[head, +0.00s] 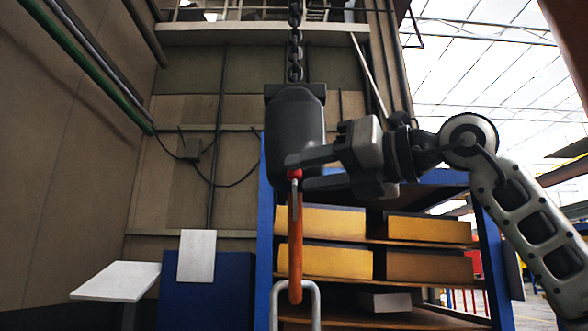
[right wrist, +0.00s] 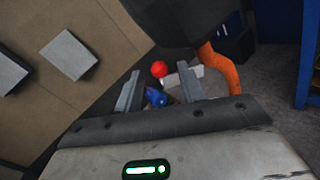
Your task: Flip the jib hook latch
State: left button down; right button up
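A dark hook block (head: 295,118) hangs from a chain (head: 295,45) in the head view. The orange hook (head: 295,250) hangs below it. A red knob (head: 294,174), apparently on the latch, sits at the hook's top. My right gripper (head: 298,172) reaches in from the right, its two fingers apart, one above the other, near the knob. In the right wrist view the fingers (right wrist: 158,80) are open, with the red knob (right wrist: 159,69) in line with the gap near their tips. The orange hook (right wrist: 218,68) is to their right. Contact cannot be told. My left gripper is out of view.
A grey loop (head: 295,290) is at the hook's lower end. Behind stands a blue shelf rack (head: 265,210) with yellow boxes (head: 320,222). A white slanted panel (head: 115,281) is at lower left. A small blue thing (right wrist: 155,97) shows between the fingers in the wrist view.

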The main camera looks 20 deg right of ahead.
aim_at(301, 175)
jog(key=shift+x, duration=1.65)
jog(key=shift+s, duration=0.1)
grip_shut()
